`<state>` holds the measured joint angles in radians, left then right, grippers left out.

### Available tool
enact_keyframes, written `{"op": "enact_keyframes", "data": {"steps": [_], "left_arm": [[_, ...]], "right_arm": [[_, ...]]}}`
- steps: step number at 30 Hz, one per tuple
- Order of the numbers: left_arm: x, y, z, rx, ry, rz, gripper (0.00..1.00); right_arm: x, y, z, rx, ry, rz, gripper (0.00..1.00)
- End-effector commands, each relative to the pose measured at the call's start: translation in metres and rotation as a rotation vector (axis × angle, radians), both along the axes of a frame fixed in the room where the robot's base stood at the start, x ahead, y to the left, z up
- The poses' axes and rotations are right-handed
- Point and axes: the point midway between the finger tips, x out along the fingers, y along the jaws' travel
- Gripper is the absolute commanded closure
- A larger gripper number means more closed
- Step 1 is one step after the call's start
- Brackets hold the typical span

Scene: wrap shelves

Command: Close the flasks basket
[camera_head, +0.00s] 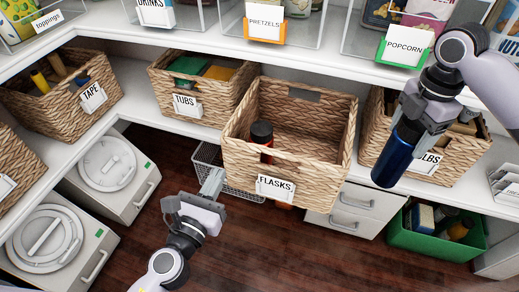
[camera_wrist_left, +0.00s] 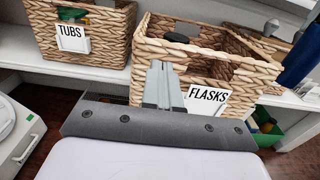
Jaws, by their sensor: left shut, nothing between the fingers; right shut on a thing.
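The flasks basket (camera_head: 290,183) is a woven basket with a FLASKS label. It is pulled out past the shelf's front edge, ahead of its neighbours. A black and red flask (camera_head: 261,140) stands inside it at the left. My left gripper (camera_head: 212,182) is shut and empty, just off the basket's front left corner. In the left wrist view its fingers (camera_wrist_left: 163,85) overlap the basket's front wall (camera_wrist_left: 150,70); I cannot tell whether they touch. My right gripper (camera_head: 420,115) is shut on a dark blue flask (camera_head: 398,152), held in front of the bulbs basket at the right.
The tubs basket (camera_head: 205,115) and the tape basket (camera_head: 60,115) stand left on the same shelf. The partly hidden basket labelled "LBS" (camera_head: 450,172) is at the right. Below are a wire basket (camera_head: 215,165), white drawers (camera_head: 352,205) and a green crate (camera_head: 430,243). The floor in front is clear.

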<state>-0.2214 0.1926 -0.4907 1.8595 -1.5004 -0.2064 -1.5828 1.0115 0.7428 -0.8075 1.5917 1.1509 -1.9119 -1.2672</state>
Motion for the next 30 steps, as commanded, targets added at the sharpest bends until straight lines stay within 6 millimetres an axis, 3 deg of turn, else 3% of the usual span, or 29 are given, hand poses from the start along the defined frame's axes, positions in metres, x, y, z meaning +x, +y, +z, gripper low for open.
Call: {"op": "enact_keyframes", "data": {"steps": [6,12,30], "left_arm": [[0.037,-0.012,0.002,-0.003,-0.001,0.001,1.00],[0.061,-0.019,0.000,-0.003,0.000,0.001,1.00],[0.071,-0.023,0.000,-0.002,0.001,0.001,1.00]], "right_arm": [[0.000,0.000,0.006,0.000,-0.001,-0.001,0.93],[0.000,0.000,0.005,0.000,-0.001,-0.001,0.93],[0.000,0.000,0.005,0.001,-0.002,-0.001,0.93]]}}
